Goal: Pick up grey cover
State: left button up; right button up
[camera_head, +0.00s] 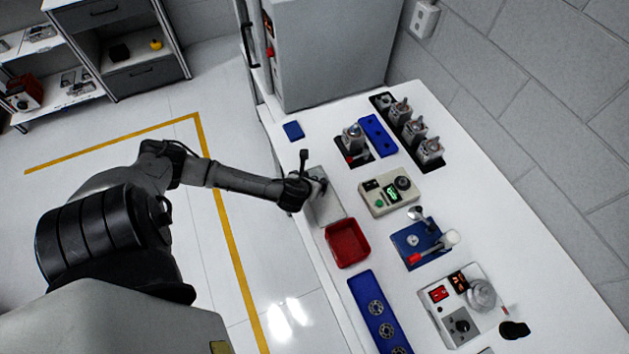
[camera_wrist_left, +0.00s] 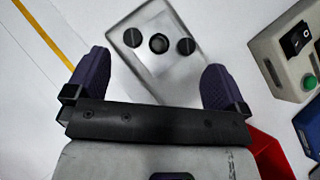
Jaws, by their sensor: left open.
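A grey metallic rectangular piece with a row of dark round spots, apparently the grey cover (camera_wrist_left: 178,72), lies between and beyond my left gripper's fingers in the left wrist view. In the head view the grey cover (camera_head: 327,209) lies near the table's left edge, partly hidden under the gripper. My left gripper (camera_head: 318,186) is above it; in the left wrist view its two purple fingers (camera_wrist_left: 155,76) are wide apart with nothing held. I cannot tell the exact height of the fingers above the cover. My right gripper is not in view.
A red bin (camera_head: 347,243) sits just in front of the cover. A beige device with a green display (camera_head: 389,193) stands to its right. A blue tray with bearings (camera_head: 367,291) lies nearer. A grey cabinet (camera_head: 330,50) stands at the back. The table's left edge is close.

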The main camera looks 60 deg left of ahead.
aim_at(316, 176)
pick_arm(q)
jog(key=shift+x, duration=2.9)
jog(key=shift+w, duration=0.1)
jog(key=shift+c, duration=0.4)
jog(key=c, duration=0.6)
